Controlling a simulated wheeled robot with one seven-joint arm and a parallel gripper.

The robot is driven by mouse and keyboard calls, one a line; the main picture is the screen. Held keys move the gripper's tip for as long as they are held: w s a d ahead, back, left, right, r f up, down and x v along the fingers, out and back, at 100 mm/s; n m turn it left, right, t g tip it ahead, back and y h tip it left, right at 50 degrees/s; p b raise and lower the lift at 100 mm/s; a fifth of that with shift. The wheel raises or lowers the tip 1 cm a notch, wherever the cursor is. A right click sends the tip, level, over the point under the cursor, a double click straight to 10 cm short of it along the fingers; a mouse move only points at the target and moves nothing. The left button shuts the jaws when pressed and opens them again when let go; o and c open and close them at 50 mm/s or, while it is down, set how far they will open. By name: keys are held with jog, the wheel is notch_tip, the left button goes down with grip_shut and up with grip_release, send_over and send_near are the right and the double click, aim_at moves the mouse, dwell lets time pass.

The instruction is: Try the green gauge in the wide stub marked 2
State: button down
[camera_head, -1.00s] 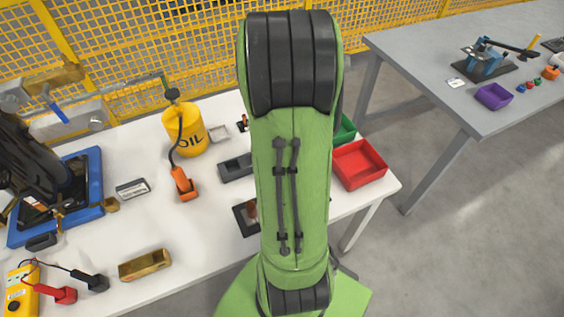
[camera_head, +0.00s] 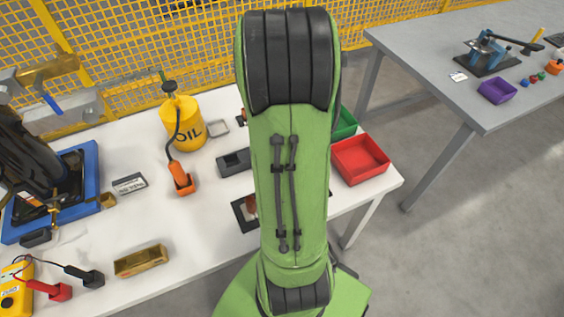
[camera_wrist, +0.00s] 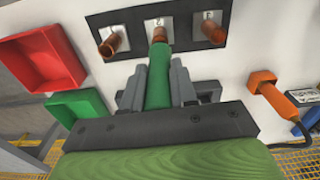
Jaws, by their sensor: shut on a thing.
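My gripper (camera_wrist: 158,95) is shut on the green gauge (camera_wrist: 158,75), a smooth green cylinder, in the wrist view. The gauge's far end lines up with the middle copper stub (camera_wrist: 158,33), whose label looks like an upside-down 2. The end meets or overlaps the stub in the picture; I cannot tell whether it is inside. Copper stubs also stand on the left (camera_wrist: 114,43) and right (camera_wrist: 214,33) of the same dark plate (camera_wrist: 184,33). In the head view my arm hides the gripper, the gauge and most of the plate (camera_head: 238,214).
A green tray (camera_wrist: 78,108) and a red tray (camera_wrist: 40,58) lie beside the plate in the wrist view. An orange-handled tool (camera_wrist: 268,88) with a cable is on the right.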

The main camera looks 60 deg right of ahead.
jog(key=shift+f+b, duration=1.8)
jog(key=shift+f, duration=0.2)
dwell(1.5)
